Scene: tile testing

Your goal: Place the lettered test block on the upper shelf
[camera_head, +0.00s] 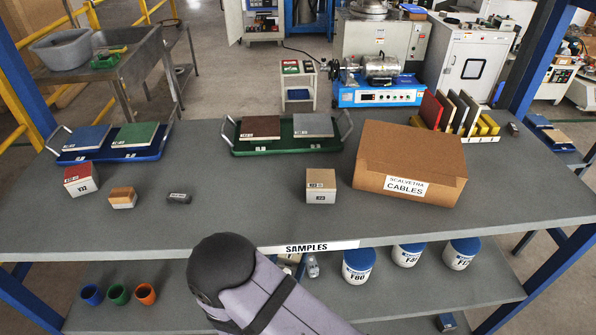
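The upper shelf (240,215) is a wide grey surface with a "SAMPLES" label on its front edge. Several small labelled blocks stand on it: a red-topped white block (81,179) and a wooden-topped block (122,198) at the left, a small dark block (179,198), and a beige block (321,187) near the middle. Their small print is hard to read, so I cannot tell which is the lettered test block. On the lower shelf (150,312), a pale object is partly hidden behind my arm. My arm crosses the bottom centre; my gripper is not visible.
A cardboard box (411,160) marked "CABLES" stands right of the beige block. A blue tray (110,155) and a green tray (290,145) hold tiles at the back. Three small cups (118,294) and three white tubs (407,254) stand on the lower shelf. The upper shelf's front-centre is clear.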

